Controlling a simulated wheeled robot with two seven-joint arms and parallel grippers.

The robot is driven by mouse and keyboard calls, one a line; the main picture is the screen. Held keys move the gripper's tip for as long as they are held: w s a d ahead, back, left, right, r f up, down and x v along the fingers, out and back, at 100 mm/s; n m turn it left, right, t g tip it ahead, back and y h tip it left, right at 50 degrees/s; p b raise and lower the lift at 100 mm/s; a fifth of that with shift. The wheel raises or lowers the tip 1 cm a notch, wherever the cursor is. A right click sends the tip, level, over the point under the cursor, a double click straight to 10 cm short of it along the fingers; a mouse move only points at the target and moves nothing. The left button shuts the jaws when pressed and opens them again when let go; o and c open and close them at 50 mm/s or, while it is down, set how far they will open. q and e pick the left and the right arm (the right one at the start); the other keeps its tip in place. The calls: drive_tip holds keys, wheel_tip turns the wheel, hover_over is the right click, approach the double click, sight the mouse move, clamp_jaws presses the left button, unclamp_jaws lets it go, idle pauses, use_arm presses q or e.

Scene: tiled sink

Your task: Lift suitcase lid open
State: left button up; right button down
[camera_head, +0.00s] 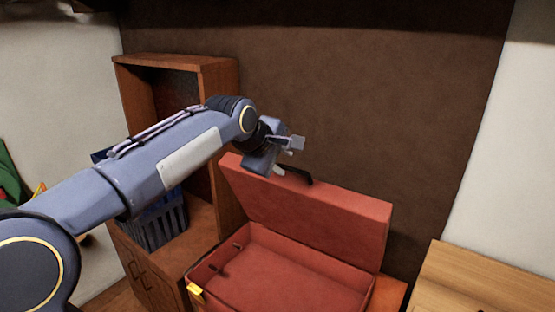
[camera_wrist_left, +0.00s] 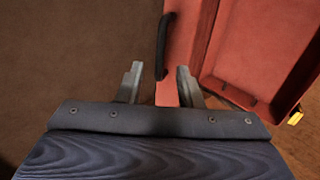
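A red suitcase stands with its lid (camera_head: 310,215) raised close to upright and its hollow base (camera_head: 285,275) facing up. A black handle (camera_head: 297,175) sits on the lid's top edge, toward the left. My left gripper (camera_head: 286,156) is at the lid's top left corner, beside the handle. In the left wrist view the fingers of my left gripper (camera_wrist_left: 158,84) are spread apart, with the lid's edge (camera_wrist_left: 182,40) and the handle (camera_wrist_left: 164,45) between or just beyond them. I cannot tell whether a finger touches the lid. My right gripper is in neither view.
A wooden cabinet (camera_head: 219,180) with an open shelf stands left of the suitcase, holding a dark blue basket (camera_head: 158,228). A light wooden surface (camera_head: 470,285) is at the lower right. A brown wall (camera_head: 370,110) rises behind the lid, with free space above it.

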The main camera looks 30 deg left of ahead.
sight(291, 170)
use_arm(q)
drive_tip(key=b+x, duration=0.1)
drive_tip(key=x, duration=0.6)
drive_tip(key=shift+w+f, duration=0.1)
drive_tip(key=shift+f, duration=0.15)
